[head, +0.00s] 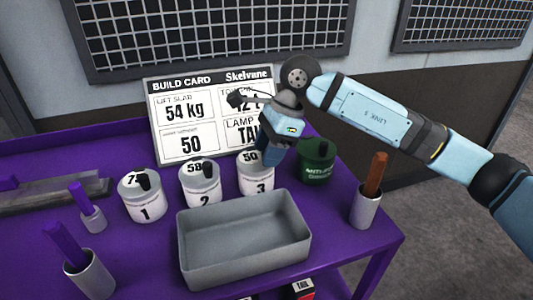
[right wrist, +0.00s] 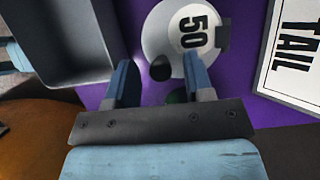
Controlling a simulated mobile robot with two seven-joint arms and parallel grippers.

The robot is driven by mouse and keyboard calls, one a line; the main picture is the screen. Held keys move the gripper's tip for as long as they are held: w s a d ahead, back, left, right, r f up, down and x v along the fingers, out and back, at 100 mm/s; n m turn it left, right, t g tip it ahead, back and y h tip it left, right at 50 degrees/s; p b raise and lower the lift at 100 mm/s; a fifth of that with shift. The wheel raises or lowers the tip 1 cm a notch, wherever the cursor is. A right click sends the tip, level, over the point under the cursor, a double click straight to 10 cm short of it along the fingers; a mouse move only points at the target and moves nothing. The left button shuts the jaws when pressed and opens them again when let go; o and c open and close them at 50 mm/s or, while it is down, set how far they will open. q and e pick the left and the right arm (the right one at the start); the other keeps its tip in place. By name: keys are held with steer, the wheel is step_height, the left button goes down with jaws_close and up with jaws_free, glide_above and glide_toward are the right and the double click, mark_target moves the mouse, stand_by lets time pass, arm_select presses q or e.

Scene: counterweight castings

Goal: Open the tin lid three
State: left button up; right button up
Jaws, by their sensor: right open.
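Tin three (head: 257,184) is a white pot marked 3, standing upright on the purple bench, in the back row. Its pale lid (head: 246,158) is on and bears a 50 label; in the right wrist view the lid (right wrist: 165,28) shows from above. A black knob (right wrist: 160,69) on it appears between my finger tips. My right gripper (head: 273,152) is open, pointing down over tin three and hiding part of its lid. The right wrist view shows both blue fingers (right wrist: 159,62) apart with nothing gripped. Whether the fingers touch the knob I cannot tell. My left gripper is out of view.
Tin one (head: 145,207) and tin two (head: 203,191) stand left, lids on. A grey tray (head: 245,262) sits close in front. A green pot (head: 317,168) and a cup with a brown bar (head: 365,210) stand right. The build card (head: 182,132) stands behind.

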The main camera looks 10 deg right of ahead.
steer(key=shift+a+f, duration=0.15)
steer(key=shift+f, duration=0.3)
jaws_close()
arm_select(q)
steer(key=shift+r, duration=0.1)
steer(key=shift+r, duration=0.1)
arm_select(e)
steer(key=shift+r, duration=0.15)
